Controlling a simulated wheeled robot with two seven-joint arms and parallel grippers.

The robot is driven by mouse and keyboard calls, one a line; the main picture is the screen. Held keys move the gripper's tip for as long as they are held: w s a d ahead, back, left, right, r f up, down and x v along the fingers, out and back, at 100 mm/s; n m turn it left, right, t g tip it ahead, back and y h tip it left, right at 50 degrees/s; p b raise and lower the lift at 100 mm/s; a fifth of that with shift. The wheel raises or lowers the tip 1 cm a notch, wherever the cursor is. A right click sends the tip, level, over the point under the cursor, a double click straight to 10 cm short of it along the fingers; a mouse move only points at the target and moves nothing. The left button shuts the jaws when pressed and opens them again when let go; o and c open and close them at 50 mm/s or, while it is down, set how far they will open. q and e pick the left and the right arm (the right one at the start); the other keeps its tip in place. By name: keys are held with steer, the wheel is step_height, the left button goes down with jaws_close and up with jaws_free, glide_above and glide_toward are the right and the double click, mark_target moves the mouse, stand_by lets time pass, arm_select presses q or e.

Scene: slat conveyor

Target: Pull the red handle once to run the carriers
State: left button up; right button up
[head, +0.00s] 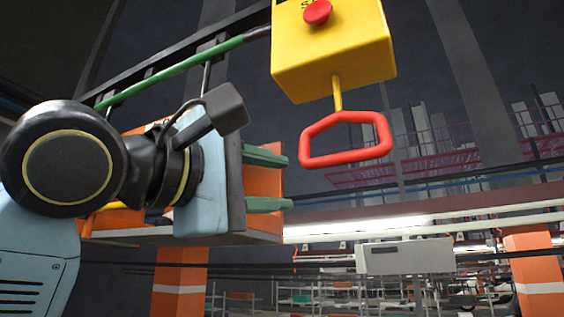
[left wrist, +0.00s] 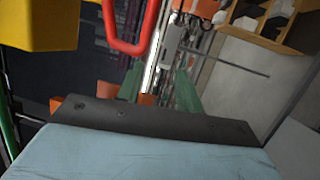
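The red handle (head: 347,159) is a loop hanging on a short yellow rod under a yellow box (head: 335,62) with a red button (head: 317,12). My left gripper (head: 290,180) has two green fingers spread apart, with nothing between them. It is left of and slightly below the handle in the head view, its fingers pointing right. A gap shows between the fingertips and the loop. In the left wrist view the handle (left wrist: 130,47) shows at the top, above the fingers, and the yellow box (left wrist: 38,25) is at upper left. My right gripper is not in view.
A green cable (head: 170,72) runs to the yellow box along a dark rail. An orange shelf-like structure (head: 262,183) is behind my left gripper. Orange pillars (head: 180,280) and conveyor framework stand farther back. The space right of the handle looks clear.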

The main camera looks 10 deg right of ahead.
arm_select(q)
glide_toward(340, 158)
steer(key=shift+m, duration=0.3)
steer(key=p+x, duration=0.4)
steer(key=x, duration=0.5)
steer(key=shift+r+p, duration=0.1)
steer(key=shift+p, duration=0.2)
steer(key=shift+w+d+h, duration=0.3)
steer(key=shift+d, duration=0.2)
steer(key=shift+a, duration=0.1)
jaws_close()
